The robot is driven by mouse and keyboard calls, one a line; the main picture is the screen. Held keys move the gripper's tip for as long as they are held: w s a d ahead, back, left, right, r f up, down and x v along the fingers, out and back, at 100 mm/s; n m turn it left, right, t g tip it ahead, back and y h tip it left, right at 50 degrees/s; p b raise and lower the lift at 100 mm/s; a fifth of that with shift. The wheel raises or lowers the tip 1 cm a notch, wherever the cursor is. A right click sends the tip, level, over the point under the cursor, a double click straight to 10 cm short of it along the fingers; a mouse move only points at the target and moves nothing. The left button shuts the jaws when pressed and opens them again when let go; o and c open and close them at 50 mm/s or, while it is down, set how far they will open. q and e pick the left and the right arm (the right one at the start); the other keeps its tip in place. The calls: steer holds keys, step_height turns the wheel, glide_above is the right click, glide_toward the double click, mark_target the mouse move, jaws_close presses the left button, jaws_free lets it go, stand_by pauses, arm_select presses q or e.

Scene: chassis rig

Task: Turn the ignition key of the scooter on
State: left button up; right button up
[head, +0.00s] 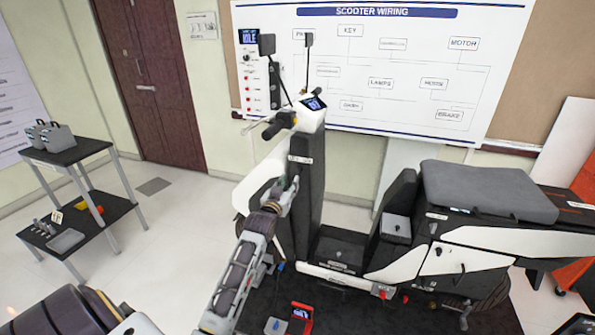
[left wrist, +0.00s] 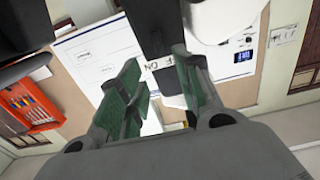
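The scooter (head: 310,215), white and black, stands side-on with its front column at the middle of the head view. A small white label (head: 300,159) sits on the column below the handlebar (head: 279,124). My left gripper (head: 290,184) is at the column just below this label. In the left wrist view its green-padded fingers (left wrist: 157,80) are apart, with the OFF/ON label (left wrist: 161,65) seen upside down beyond the gap. I cannot make out the ignition key; the fingers may hide it. I see no grip on anything. My right gripper is not in view.
The scooter's seat (head: 488,190) and rear body extend right. A wiring board (head: 400,120) hangs on the wall behind. A two-tier side table (head: 75,150) stands left. A red-and-dark box (head: 300,317) lies on the dark mat (head: 365,314). The floor between table and scooter is clear.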

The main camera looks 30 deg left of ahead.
mark_target(298, 169)
arm_select(q)
steer(key=shift+x, duration=3.6)
steer(key=shift+w+a+p, duration=0.1)
steer(key=shift+w+p, duration=0.2)
steer(key=shift+w, duration=0.35)
steer(key=shift+w+a, duration=0.1)
steer(key=shift+w, duration=0.4)
steer(key=shift+w+a, duration=0.1)
steer(key=shift+w, duration=0.2)
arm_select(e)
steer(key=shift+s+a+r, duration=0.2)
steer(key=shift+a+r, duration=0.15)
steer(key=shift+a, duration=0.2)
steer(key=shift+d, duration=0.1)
arm_select(q)
jaws_close()
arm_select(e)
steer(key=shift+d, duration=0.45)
